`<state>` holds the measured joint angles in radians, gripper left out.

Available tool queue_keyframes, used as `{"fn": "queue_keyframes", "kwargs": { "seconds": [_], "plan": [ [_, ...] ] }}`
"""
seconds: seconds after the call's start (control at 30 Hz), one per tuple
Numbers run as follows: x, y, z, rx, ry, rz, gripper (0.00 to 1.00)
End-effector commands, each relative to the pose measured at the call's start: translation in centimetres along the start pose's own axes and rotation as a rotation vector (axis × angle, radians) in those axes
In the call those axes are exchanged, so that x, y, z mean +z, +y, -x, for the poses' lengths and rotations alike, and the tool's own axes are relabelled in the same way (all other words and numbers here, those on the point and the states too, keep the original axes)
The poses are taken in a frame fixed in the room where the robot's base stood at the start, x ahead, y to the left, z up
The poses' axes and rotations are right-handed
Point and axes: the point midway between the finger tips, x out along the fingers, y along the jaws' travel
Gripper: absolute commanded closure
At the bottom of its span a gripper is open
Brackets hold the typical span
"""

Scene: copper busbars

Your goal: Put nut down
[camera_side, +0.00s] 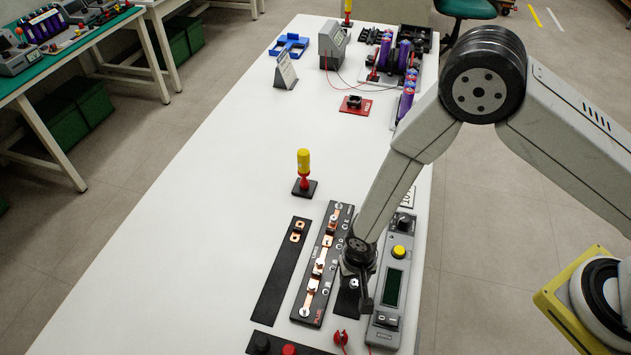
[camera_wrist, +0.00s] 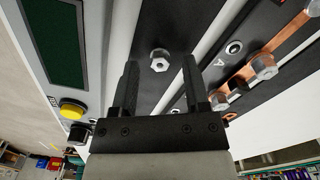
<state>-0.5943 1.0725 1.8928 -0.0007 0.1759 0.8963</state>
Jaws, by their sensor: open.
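A silver hex nut (camera_wrist: 160,60) lies on a narrow black strip (camera_wrist: 152,88) in the wrist view. My gripper (camera_wrist: 161,66) is open, with one dark finger on each side of the nut and a visible gap to both. In the side view my gripper (camera_side: 358,292) is low over the black strip (camera_side: 345,305), between the busbar board and the grey meter. The nut is mostly hidden there by the gripper. The black busbar board (camera_side: 312,305) carries copper bars with several silver nuts; some also show in the wrist view (camera_wrist: 262,67).
The grey meter (camera_side: 392,285) with a yellow knob stands close on the right. A black strip with a copper piece (camera_side: 297,231) lies left of the board. A yellow-handled tool (camera_side: 303,165) stands upright behind. Red clips (camera_side: 341,338) lie in front. The table's left side (camera_side: 190,240) is clear.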

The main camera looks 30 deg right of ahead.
Motion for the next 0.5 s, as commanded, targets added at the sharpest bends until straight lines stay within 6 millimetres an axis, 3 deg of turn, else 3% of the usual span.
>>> {"fn": "queue_keyframes", "kwargs": {
  "seconds": [0.27, 0.5],
  "plan": [
    [0.0, 0.0, 0.4, 0.0, 0.0, 0.0, 0.41],
    [-0.1, -0.1, 2.2, -0.001, 0.001, 0.0, 0.41]
  ]
}}
